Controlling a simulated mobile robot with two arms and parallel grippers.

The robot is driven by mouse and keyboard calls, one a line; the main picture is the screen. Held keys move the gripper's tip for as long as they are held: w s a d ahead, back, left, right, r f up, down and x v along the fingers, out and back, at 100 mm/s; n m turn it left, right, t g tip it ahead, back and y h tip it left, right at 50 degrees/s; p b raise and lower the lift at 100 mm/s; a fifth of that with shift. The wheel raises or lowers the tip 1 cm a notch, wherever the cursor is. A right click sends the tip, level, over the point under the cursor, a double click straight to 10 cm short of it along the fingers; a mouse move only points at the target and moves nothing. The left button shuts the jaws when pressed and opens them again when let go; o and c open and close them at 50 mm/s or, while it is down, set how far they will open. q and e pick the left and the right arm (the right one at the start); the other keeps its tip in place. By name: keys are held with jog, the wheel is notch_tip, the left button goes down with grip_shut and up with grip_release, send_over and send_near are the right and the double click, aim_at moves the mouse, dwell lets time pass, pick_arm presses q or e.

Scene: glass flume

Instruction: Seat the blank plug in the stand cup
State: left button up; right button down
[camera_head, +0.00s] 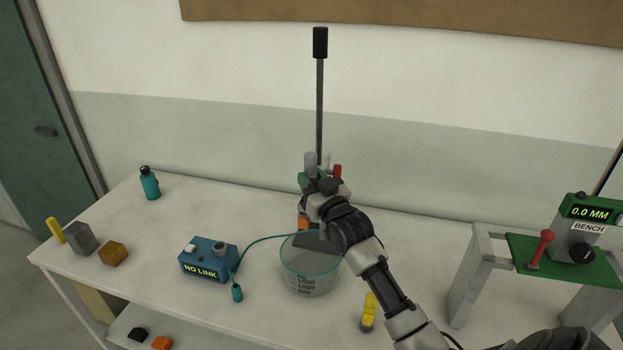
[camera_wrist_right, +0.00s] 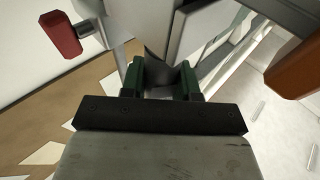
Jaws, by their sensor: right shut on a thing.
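My right gripper (camera_head: 314,182) is at the tall stand (camera_head: 320,110) behind the beaker, its own wrist hiding much of the lower stand. In the right wrist view its green fingertips (camera_wrist_right: 162,78) are shut on a smooth grey piece (camera_wrist_right: 166,48), which looks like the blank plug. A grey cylinder (camera_head: 310,160) rises just above the gripper in the head view. A red knob (camera_head: 338,171) is just right of it, and an orange part (camera_head: 304,222) shows below. I cannot make out the stand cup or whether the plug touches it. My left gripper is not in view.
A clear beaker (camera_head: 296,281) stands under my right wrist. Left of it are a blue NO LINK box (camera_head: 207,259) and its teal cabled probe (camera_head: 237,292). A yellow-topped piece (camera_head: 370,303) stands near my forearm. A green-topped gauge bench (camera_head: 520,257) is at right.

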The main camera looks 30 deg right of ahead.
jog(key=shift+f+b, duration=1.1)
jog(key=shift+f, duration=0.6)
jog(key=c, duration=0.8)
grip_release()
jog(key=shift+c, duration=0.2)
jog(key=shift+o, duration=0.4)
jog(key=shift+s+f, duration=0.1)
jog(key=shift+s+a+f, duration=0.1)
jog(key=shift+s+f, duration=0.05)
jog(key=shift+s, duration=0.1)
jog(key=b+v, duration=0.3)
jog(key=v, duration=0.7)
jog(key=shift+r, duration=0.25)
